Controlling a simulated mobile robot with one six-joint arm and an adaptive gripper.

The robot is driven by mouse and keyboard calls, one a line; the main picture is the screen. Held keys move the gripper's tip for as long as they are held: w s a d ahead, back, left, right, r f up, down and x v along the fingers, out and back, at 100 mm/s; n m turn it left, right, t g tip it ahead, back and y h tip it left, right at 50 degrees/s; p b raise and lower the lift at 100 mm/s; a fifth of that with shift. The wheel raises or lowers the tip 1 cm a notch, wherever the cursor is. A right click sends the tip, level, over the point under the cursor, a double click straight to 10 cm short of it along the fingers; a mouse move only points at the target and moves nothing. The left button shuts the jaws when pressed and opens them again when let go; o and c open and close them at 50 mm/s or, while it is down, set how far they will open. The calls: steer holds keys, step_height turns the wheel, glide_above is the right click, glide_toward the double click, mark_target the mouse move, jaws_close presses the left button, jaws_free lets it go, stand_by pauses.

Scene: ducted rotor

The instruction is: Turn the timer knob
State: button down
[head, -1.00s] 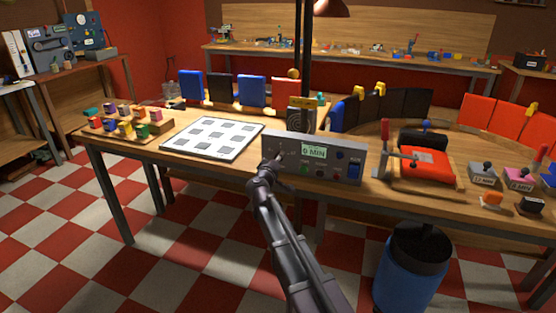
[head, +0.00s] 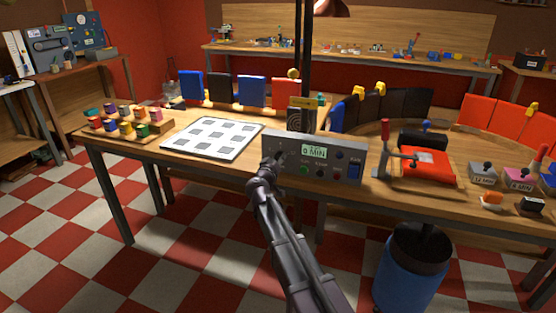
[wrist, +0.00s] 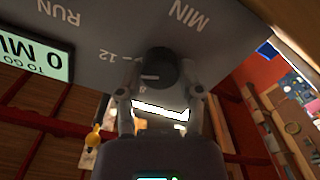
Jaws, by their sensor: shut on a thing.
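The timer is a grey panel box (head: 258,143) on the front edge of the workbench, with a lit display (head: 314,152) that reads 0 MIN. The display also shows upside down in the wrist view (wrist: 38,52). The dark round timer knob (wrist: 160,68) sits on the panel face near the printed MIN and 12. My gripper (wrist: 160,92) is shut on the knob, one finger on each side of it. In the head view my gripper (head: 273,163) covers the panel's left part and hides the knob.
Buttons and a blue switch (head: 354,171) are on the panel's right. A white sheet with grey squares (head: 198,149) lies left of it. A red clamped piece (head: 428,166) is to the right. A blue bin (head: 400,274) stands below on the floor.

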steer(key=shift+w, duration=0.1)
steer(key=shift+c, duration=1.3)
jaws_free()
steer(key=v, duration=1.2)
